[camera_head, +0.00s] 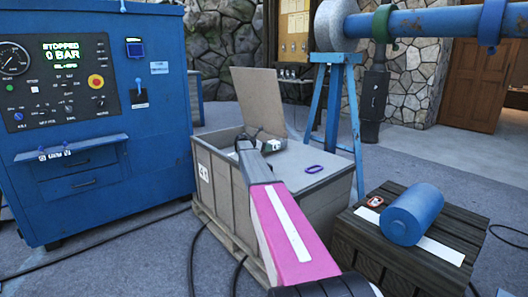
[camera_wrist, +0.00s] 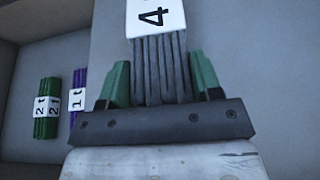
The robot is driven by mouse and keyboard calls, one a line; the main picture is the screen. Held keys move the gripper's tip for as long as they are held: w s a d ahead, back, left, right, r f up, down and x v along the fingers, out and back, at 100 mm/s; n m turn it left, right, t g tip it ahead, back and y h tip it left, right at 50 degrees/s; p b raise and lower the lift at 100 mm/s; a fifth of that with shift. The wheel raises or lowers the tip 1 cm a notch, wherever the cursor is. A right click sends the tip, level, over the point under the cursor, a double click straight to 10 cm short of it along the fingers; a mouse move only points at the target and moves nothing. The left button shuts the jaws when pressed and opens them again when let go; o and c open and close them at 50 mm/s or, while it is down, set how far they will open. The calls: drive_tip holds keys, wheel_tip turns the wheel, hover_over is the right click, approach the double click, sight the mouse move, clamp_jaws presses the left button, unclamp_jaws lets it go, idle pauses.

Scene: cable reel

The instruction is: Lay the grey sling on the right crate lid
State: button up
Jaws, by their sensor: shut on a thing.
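My gripper (camera_wrist: 160,85) is shut on the grey sling (camera_wrist: 160,60), a folded bundle of straps held between the two green fingers. Its white tag is marked 4. In the head view my gripper (camera_head: 268,146) is above the crate (camera_head: 225,195), near the inner edge of the right crate lid (camera_head: 325,157). The right lid lies flat and closed.
The other lid (camera_head: 258,95) stands raised. In the wrist view a green bundle (camera_wrist: 46,105) and a purple bundle (camera_wrist: 77,95) lie at left. A blue trestle (camera_head: 345,105) stands behind the crate. A dark wooden box (camera_head: 365,255) with a blue cylinder (camera_head: 412,213) stands at right.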

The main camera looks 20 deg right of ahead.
drive_tip(key=shift+f, duration=1)
drive_tip(key=shift+f, duration=0.1)
drive_tip(key=o, duration=1.4)
drive_tip(key=shift+o, duration=0.2)
drive_tip(key=v, duration=1.2)
